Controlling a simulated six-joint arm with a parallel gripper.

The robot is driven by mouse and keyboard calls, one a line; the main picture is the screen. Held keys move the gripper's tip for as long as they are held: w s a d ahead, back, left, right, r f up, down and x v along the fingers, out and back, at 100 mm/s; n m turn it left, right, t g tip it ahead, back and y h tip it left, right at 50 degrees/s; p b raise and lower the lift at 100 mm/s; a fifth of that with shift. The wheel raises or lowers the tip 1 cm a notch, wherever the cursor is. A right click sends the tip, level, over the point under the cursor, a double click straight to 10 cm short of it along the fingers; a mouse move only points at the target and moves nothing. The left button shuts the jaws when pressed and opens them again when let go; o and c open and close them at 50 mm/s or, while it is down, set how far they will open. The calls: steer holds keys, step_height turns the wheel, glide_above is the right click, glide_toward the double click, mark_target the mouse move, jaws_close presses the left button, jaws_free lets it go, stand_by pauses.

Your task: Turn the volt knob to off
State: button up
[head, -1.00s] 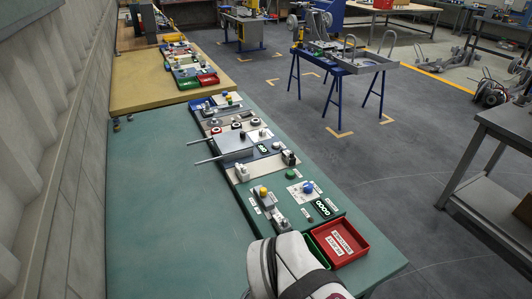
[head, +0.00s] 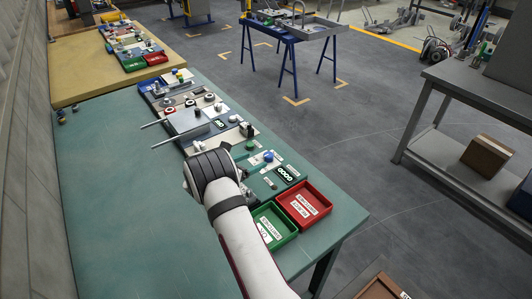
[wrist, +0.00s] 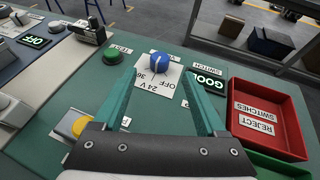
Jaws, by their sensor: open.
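The volt knob is a blue knob (wrist: 159,62) on a white plate (wrist: 153,84) marked 24 V, OFF and 36. I cannot tell clearly which mark it points at. In the head view, the blue knob (head: 268,156) sits on the teal bench, right of my arm. My gripper (wrist: 161,73) is open and empty. In the wrist view its two teal fingers point toward the knob, which shows between and just beyond their tips. I cannot see contact. In the head view the dark end of my arm hides part of the panel.
A lit GOOD display (wrist: 207,82) and a red reject bin (wrist: 268,117) lie right of the knob. A green button (wrist: 111,56) is left. A yellow knob (wrist: 80,126) is nearer my gripper. A green bin (head: 270,227) stands beside the red one.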

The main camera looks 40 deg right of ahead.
mark_target(268, 155)
steer(key=x, duration=1)
steer(key=shift+s, duration=0.1)
